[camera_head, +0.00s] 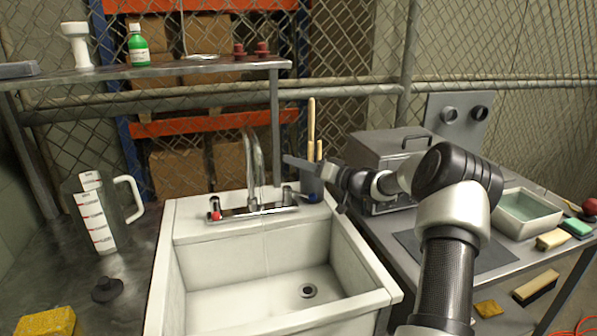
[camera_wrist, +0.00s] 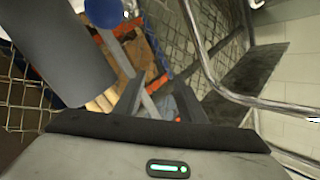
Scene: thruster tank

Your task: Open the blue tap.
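The blue tap (camera_head: 312,198) is at the right end of the faucet base on the sink's back rim. Its round blue knob shows at the top of the wrist view (camera_wrist: 103,12), outside the space between my fingers. My gripper (camera_head: 314,184) is at the sink's back right corner, close to the blue tap. In the wrist view its two dark fingers (camera_wrist: 160,92) are spread apart with nothing held between them. I cannot tell whether a finger touches the tap. The red tap (camera_head: 216,210) is at the left end of the faucet base.
The chrome spout (camera_head: 255,165) rises between the taps. A grey holder (camera_head: 311,182) with wooden-handled tools stands just behind the blue tap and fills the wrist view's upper left (camera_wrist: 60,55). A metal box (camera_head: 390,148) is right of it. The sink basin (camera_head: 265,285) is empty.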

